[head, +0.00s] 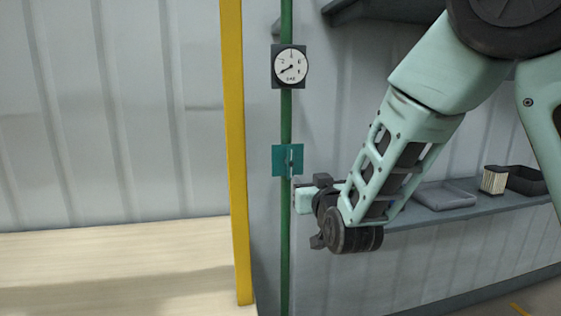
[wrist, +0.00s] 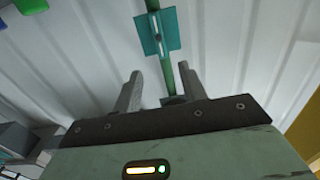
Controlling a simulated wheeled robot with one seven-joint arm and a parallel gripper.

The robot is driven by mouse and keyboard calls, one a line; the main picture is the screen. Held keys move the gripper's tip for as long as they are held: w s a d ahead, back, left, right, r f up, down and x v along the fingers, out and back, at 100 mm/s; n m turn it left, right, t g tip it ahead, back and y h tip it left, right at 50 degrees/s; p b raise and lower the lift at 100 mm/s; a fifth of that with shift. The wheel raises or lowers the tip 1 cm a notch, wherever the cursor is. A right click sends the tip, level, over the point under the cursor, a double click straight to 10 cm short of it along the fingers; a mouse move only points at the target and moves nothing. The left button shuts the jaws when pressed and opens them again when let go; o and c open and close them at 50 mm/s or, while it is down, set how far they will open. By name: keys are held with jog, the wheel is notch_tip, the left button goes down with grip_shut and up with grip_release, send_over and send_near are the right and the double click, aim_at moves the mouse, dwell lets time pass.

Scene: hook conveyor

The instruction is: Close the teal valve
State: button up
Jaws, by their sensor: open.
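The teal valve (head: 287,160) is a flat teal plate with a slim pale lever, set on a vertical green pipe (head: 286,118). In the head view the lever stands upright, along the pipe. In the wrist view the valve (wrist: 157,33) lies beyond my fingers, and its lever runs along the pipe. My gripper (head: 301,184) is just below and right of the valve in the head view; its fingers are hard to make out there. In the wrist view my gripper (wrist: 160,82) is open and empty, its two grey fingers on either side of the pipe's line. No contact with the valve shows.
A round gauge (head: 290,66) sits on the pipe above the valve. A yellow post (head: 233,150) stands left of the pipe. A shelf (head: 415,214) with a tray and small boxes is behind my arm. Another dark shelf (head: 390,9) is above. Left of the post is bare wall.

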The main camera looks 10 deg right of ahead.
aim_at(291, 161)
jog(key=w+p, duration=0.5)
jog(key=w, duration=1.2)
jog(key=shift+w+r, duration=0.15)
jog(key=shift+w, duration=0.15)
grip_shut()
